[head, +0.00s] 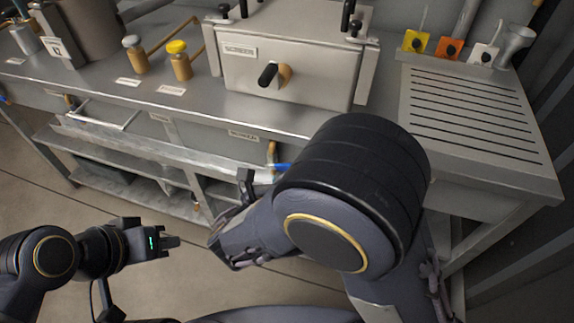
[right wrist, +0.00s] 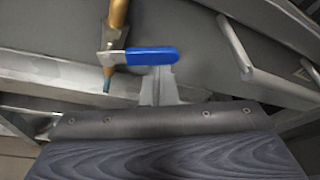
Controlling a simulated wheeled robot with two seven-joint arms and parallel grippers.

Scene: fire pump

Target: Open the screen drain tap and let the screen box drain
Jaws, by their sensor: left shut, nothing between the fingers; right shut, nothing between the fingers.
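The screen box (head: 287,73), a grey metal box with a black knob on its front, stands on the bench. Below the bench edge is the drain tap, with a brass body (head: 271,153) and a blue lever (head: 283,167). In the right wrist view the blue lever (right wrist: 151,56) lies crosswise to the brass pipe (right wrist: 117,18). My right gripper (right wrist: 160,75) is shut and empty, its tip right at the lever; I cannot tell whether they touch. My right arm hides part of the tap area in the head view. My left gripper (head: 170,242) is shut and empty, low at left, away from the bench.
Two brass valves, one with a yellow cap (head: 177,47), stand left of the box. A slotted drainboard (head: 475,110) is at right, with coloured tags behind it. A rail (head: 105,122) and a lower shelf (head: 130,165) run under the bench. The floor at left is clear.

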